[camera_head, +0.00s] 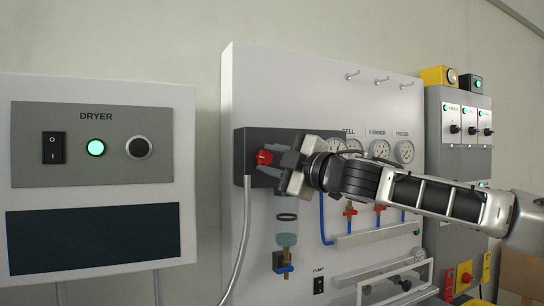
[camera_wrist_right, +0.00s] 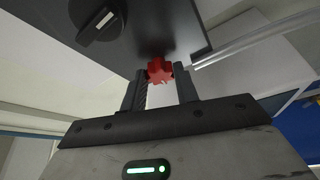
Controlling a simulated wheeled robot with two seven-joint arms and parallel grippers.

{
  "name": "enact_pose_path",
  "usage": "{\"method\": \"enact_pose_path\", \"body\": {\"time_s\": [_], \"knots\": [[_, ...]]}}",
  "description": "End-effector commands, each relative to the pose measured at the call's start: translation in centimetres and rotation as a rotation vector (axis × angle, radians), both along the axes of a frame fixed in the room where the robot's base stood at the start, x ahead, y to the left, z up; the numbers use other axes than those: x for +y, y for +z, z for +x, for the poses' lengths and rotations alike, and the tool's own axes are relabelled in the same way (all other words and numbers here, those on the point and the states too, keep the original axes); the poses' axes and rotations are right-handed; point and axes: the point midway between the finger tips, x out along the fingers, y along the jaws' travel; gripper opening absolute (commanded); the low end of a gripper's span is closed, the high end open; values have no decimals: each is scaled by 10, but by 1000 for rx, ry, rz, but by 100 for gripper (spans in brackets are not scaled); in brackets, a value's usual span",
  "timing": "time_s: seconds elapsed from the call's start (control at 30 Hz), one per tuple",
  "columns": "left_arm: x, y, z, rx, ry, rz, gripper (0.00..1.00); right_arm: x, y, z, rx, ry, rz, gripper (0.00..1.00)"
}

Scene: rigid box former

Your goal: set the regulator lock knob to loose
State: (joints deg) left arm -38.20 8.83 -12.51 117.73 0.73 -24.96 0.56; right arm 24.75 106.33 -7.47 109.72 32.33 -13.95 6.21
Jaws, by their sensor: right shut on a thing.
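A red lobed knob (camera_head: 264,157), which appears to be the regulator lock knob, sticks out from a dark box (camera_head: 242,150) on the light grey panel. My right gripper (camera_head: 270,160) reaches it from the right. In the right wrist view the red knob (camera_wrist_right: 159,70) sits between the two fingertips (camera_wrist_right: 160,78), and the gripper is shut on it. A label or mark for loose cannot be made out. My left gripper is not in view.
A black rotary knob (camera_wrist_right: 102,24) is on the dark box close by. Below are a clear filter bowl (camera_head: 287,228) and a grey hose (camera_head: 240,250). Gauges (camera_head: 404,152) are behind my right arm. A dryer cabinet (camera_head: 100,185) stands left, with a gap between.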

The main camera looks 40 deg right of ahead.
Motion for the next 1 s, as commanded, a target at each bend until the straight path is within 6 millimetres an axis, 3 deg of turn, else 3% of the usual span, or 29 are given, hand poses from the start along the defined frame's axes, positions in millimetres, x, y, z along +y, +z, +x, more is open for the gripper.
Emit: {"method": "enact_pose_path", "body": {"time_s": [0.33, 0.9, 0.93, 1.0], "knots": [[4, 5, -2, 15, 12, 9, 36, 0, 3, 0, 46, -1, -144, 8], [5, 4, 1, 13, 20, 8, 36, 0, 2, 0, 54, -1, -173, 8], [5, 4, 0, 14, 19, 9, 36, 0, 2, 0, 54, -1, -173, 36], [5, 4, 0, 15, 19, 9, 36, 0, 2, 0, 54, 0, -172, 52]]}}
